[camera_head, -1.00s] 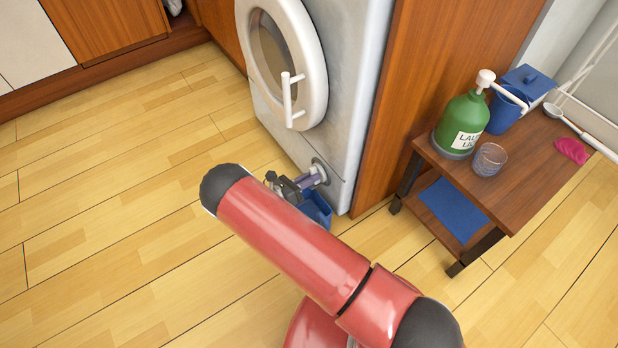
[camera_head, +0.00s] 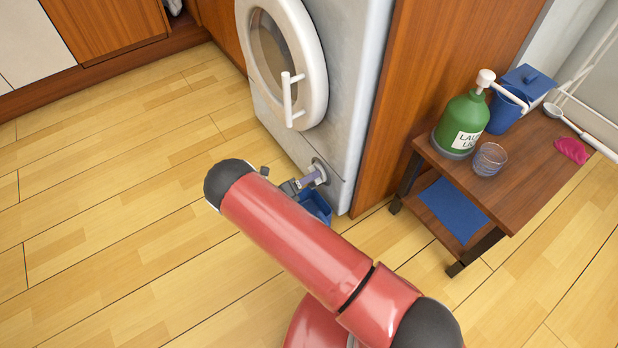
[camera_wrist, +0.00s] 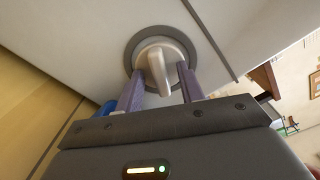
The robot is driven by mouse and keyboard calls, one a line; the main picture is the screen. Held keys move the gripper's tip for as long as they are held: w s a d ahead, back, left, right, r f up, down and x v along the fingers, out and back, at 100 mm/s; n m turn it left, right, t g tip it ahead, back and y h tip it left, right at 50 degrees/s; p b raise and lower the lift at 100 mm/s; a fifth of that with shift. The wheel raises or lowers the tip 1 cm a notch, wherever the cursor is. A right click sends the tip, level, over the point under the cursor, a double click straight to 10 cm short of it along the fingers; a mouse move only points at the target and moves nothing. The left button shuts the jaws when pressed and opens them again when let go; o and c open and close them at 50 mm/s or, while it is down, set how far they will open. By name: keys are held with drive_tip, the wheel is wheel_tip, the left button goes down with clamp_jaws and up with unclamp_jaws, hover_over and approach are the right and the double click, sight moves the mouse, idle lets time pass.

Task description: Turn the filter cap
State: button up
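The filter cap (camera_wrist: 156,62) is a pale round knob with a raised grip bar, set in a dark ring low on the washing machine's front. Its grip bar looks tilted in the wrist view. My gripper (camera_wrist: 160,70) is right at the cap, with one purple-grey finger on each side of the bar. Gaps show between the fingers and the bar, so it looks open around it. In the head view my gripper (camera_head: 316,177) reaches the low front of the washing machine (camera_head: 344,90); the cap is mostly hidden there.
A blue container (camera_head: 317,207) stands on the floor below the cap. The machine's round door (camera_head: 312,70) is above. A small wooden cart (camera_head: 520,190) stands at the right with a green laundry bottle (camera_head: 462,122) and a glass (camera_head: 489,159). The floor at left is clear.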

drive_tip(key=shift+s+a, duration=0.1)
drive_tip(key=shift+a, duration=0.05)
drive_tip(key=shift+v, duration=0.8)
drive_tip(key=b+v, duration=0.2)
drive_tip(key=v, duration=0.4)
idle(0.5)
drive_tip(key=shift+o, duration=0.4)
